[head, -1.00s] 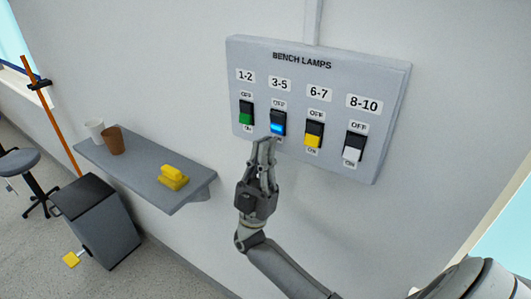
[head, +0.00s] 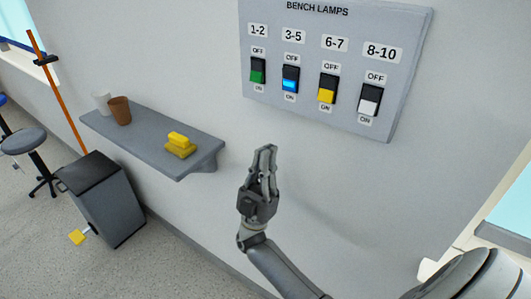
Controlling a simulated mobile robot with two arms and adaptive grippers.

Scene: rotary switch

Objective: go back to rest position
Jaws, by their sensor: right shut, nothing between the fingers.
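My right gripper (head: 265,158) is shut and empty, fingers pointing up, in front of the bare wall below the switch panel. The panel (head: 411,75), labelled BENCH LAMPS, hangs on the wall at the top of the head view. It has a green switch (head: 257,71) for 1-2, a lit blue switch (head: 290,80) for 3-5, a yellow switch (head: 327,90) for 6-7 and a white switch (head: 370,98) for 8-10. The gripper stands apart from all of them. My left gripper is out of view.
A grey wall shelf (head: 150,142) at left carries a white cup (head: 102,102), a brown cup (head: 120,110) and yellow blocks (head: 180,146). The wall around the gripper is clear.

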